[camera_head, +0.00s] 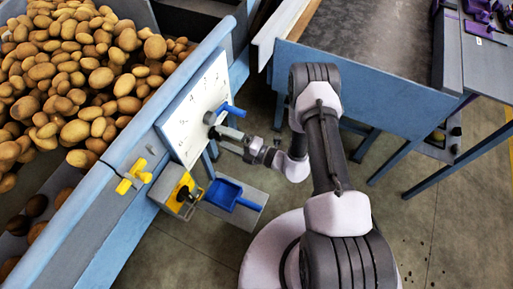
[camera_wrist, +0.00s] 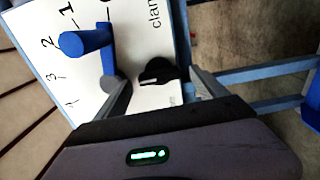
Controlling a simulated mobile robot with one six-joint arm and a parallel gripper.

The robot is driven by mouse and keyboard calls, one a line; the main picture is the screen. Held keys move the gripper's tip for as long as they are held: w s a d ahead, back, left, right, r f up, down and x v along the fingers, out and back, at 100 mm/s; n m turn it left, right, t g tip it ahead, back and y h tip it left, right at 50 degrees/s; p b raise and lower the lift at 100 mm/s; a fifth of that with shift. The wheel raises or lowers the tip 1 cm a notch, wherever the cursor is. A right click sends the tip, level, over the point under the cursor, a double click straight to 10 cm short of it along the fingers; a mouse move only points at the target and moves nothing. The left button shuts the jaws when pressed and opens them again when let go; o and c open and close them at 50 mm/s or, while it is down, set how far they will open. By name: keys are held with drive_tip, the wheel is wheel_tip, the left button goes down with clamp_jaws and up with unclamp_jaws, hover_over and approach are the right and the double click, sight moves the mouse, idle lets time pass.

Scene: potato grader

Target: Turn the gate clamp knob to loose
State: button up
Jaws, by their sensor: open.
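The gate clamp knob (camera_wrist: 157,72) is a small black knob on a white panel, beside printed lettering that begins "clam". In the wrist view it lies between and just beyond the two fingertips of my gripper (camera_wrist: 160,88). The fingers are open, one on each side of it, and I cannot tell whether they touch it. In the head view my gripper (camera_head: 222,136) is at the lower right of the white panel (camera_head: 190,122), where the knob is not clearly visible. Which setting the knob points to is not readable.
A blue lever (camera_wrist: 92,42) stands out from the panel close to the left finger; it also shows in the head view (camera_head: 232,110). Potatoes (camera_head: 75,70) fill the bin.

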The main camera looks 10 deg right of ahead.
drive_tip(key=p+v, duration=0.3)
drive_tip(key=v, duration=1.3)
drive_tip(key=shift+s+d, duration=0.25)
